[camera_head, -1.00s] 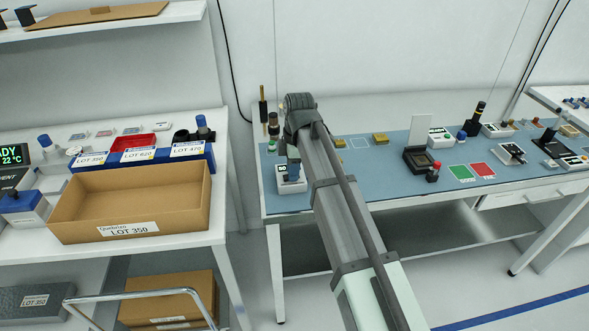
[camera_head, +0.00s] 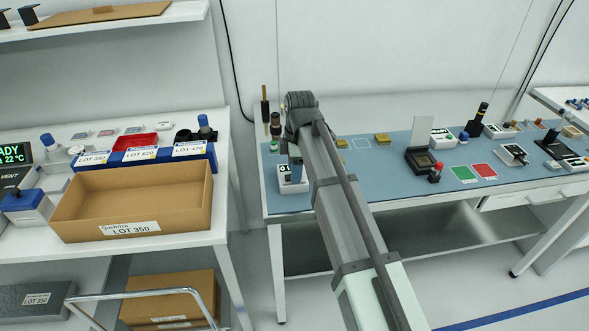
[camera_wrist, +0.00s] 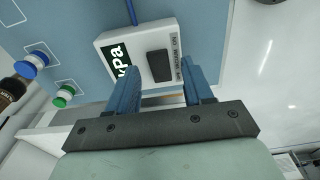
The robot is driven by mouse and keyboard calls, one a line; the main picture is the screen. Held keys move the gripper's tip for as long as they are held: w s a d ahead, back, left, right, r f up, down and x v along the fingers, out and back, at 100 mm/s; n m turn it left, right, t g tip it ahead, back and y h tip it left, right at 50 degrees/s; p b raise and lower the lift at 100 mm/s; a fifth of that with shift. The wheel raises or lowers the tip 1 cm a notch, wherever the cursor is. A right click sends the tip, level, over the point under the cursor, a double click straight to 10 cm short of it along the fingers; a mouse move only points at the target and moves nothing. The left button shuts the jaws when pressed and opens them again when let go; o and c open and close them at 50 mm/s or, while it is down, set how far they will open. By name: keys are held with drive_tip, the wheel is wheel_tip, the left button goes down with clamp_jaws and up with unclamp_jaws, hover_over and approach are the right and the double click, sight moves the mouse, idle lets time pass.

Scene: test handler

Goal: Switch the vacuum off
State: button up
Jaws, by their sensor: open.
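The vacuum unit is a white box (camera_head: 291,186) at the left end of the blue-topped bench. In the wrist view the white box (camera_wrist: 112,42) shows a green-and-white display with "kPa" and a dark rocker switch (camera_wrist: 160,65) beside a printed label. My gripper (camera_wrist: 162,88) is open and empty, its two blue fingers apart near the switch end of the box. The switch shows between and just beyond the fingertips. I cannot tell whether the fingers touch the box. In the head view my arm hides part of the unit.
A blue button (camera_wrist: 35,62) and a green button (camera_wrist: 65,93) are beside the unit. A black-and-brown tool (camera_head: 275,125) stands behind it. A dark open-lidded fixture (camera_head: 424,160) and coloured pads are farther right. A cardboard box (camera_head: 180,225) stands on the left table.

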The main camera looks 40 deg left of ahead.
wheel_tip(320, 180, up, 13)
drive_tip(key=shift+w+d, duration=0.3)
drive_tip(key=shift+r, duration=0.1)
idle(0.5)
drive_tip(key=s+d+f+m+g+h, duration=0.15)
drive_tip(key=d+f+m, duration=0.65)
drive_tip(key=d+f, duration=1.35)
drive_tip(key=s+d+f+m+g+h, duration=0.15)
drive_tip(key=d+f+m, duration=0.65)
drive_tip(key=d+f, duration=1.3)
drive_tip(key=s+d+f+m+g+y, duration=0.1)
drive_tip(key=s+d+f+m, duration=0.4)
drive_tip(key=s+f, duration=0.6)
drive_tip(key=s+d+f+m+g+y, duration=0.1)
drive_tip(key=s+d+f+m+g, duration=0.1)
drive_tip(key=s+d+f+m, duration=0.4)
drive_tip(key=s+d+f, duration=0.4)
drive_tip(key=s, duration=0.3)
drive_tip(key=shift+s+d+f, duration=0.3)
drive_tip(key=shift+s+f, duration=0.05)
